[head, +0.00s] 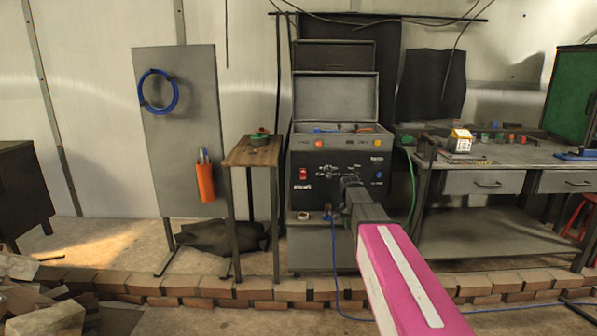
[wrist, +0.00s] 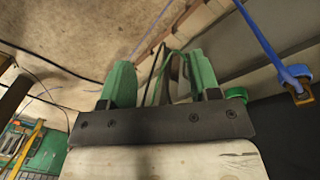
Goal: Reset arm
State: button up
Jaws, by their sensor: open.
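My arm reaches forward from the lower right of the head view, with a pink and white link and a dark grey end. My gripper (head: 350,183) is in front of the dark machine cabinet (head: 325,212); its fingers are too small to make out there. In the wrist view my gripper (wrist: 162,82) shows two green fingers standing apart on a dark bar. It is open. Thin dark and green shapes show between and behind the fingers, and I cannot tell what they are. Nothing is visibly held.
A low brick border (head: 240,289) crosses the floor. A small wooden-topped stand (head: 250,152) and a grey panel (head: 176,125) with a blue hose coil (head: 158,91) and orange holder (head: 205,182) stand left. A workbench (head: 500,155) stands right. A blue cable (head: 334,265) hangs near my arm.

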jog(key=s+a+f+n+y, duration=0.1)
jog(key=s+f+n, duration=0.3)
jog(key=s, duration=0.8)
jog(key=s+a+f+n, duration=0.2)
jog(key=s+f+n, duration=0.2)
jog(key=s+f, duration=0.4)
jog(key=s, duration=0.5)
jog(key=shift+a+n+t+y, duration=0.3)
jog(key=shift+a+y, duration=0.1)
